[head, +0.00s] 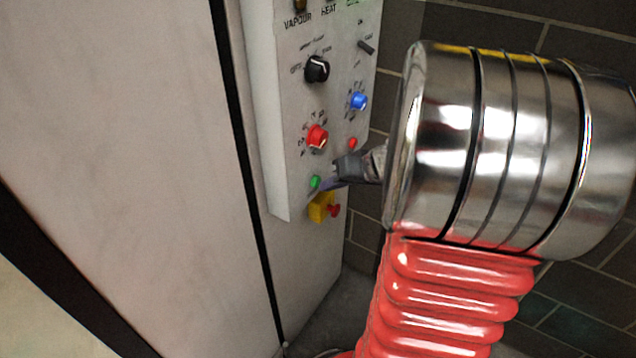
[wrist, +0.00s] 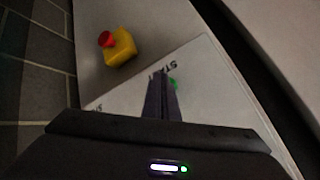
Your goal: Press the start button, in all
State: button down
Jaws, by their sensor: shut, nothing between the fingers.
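The green start button (head: 314,182) sits low on the pale control panel (head: 283,185). In the wrist view, the green button (wrist: 173,83) shows just right of my fingertips, partly hidden by them, beside dark lettering that begins "ST". My gripper (head: 323,187) is shut and empty, its tips close to the button at the panel's lower edge. In the wrist view, the shut fingers of my gripper (wrist: 160,75) point at the panel beside the button. I cannot tell whether they touch the button or the panel.
A yellow box with a red mushroom button (head: 322,207) is mounted just below the panel; it also shows in the wrist view (wrist: 119,47). Above the green button are a red knob (head: 317,137), a small red button (head: 352,143), a blue knob (head: 358,101) and a black knob (head: 316,68).

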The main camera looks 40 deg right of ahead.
jog(key=shift+w+a, duration=0.15)
jog(key=shift+w, duration=0.25)
dwell(0.7)
dwell(0.3)
jog(key=shift+s+d, duration=0.3)
jog(key=shift+s, duration=0.55)
jog(key=s, duration=0.1)
jog(key=s+d, duration=0.1)
jog(key=s, duration=0.2)
jog(key=shift+s+d, duration=0.35)
dwell(0.8)
